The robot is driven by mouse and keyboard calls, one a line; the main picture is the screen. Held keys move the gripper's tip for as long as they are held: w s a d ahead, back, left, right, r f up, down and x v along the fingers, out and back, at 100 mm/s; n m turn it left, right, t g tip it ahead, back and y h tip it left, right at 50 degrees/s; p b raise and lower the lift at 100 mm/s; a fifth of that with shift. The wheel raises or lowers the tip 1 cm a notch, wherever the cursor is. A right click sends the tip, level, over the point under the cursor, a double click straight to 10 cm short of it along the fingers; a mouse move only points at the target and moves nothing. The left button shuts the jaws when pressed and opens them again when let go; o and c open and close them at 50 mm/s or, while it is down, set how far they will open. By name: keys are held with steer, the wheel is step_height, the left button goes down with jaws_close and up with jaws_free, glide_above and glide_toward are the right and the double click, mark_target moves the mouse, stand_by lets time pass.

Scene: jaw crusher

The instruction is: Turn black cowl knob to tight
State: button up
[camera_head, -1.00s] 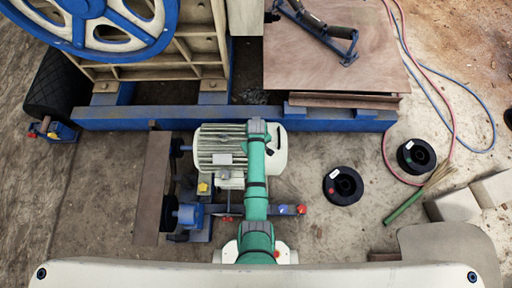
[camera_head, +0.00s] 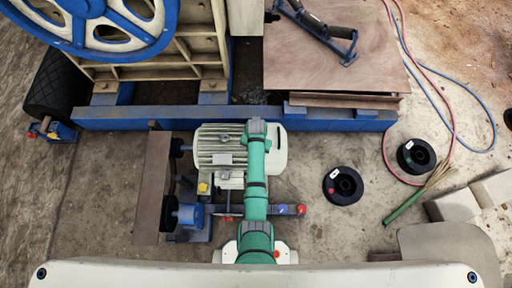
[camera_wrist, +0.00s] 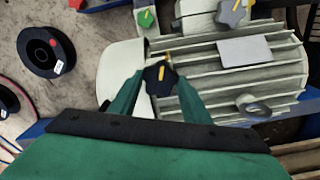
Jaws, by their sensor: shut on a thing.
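The black cowl knob (camera_wrist: 160,80) is a lobed black knob with a yellow pointer mark, at the end of the finned motor (camera_wrist: 225,70) in the wrist view. Its pointer faces the top of that view. My gripper (camera_wrist: 159,76) has its two green fingers on either side of the knob and is shut on it. No tight marking is readable. In the head view my green arm reaches over the pale motor (camera_head: 218,150) and hides the knob and fingertips.
A grey knob (camera_wrist: 233,12) and a green knob with a yellow mark (camera_wrist: 146,18) sit near the motor. A blue frame beam (camera_head: 180,118) runs behind the motor. Black spools (camera_head: 343,186) stand on the floor to the right, near red and blue hoses (camera_head: 455,130).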

steer(key=shift+m, duration=1)
steer(key=o, duration=1)
steer(key=shift+o, duration=0.2)
step_height(320, 180, up, 11)
steer(key=shift+f, duration=0.1)
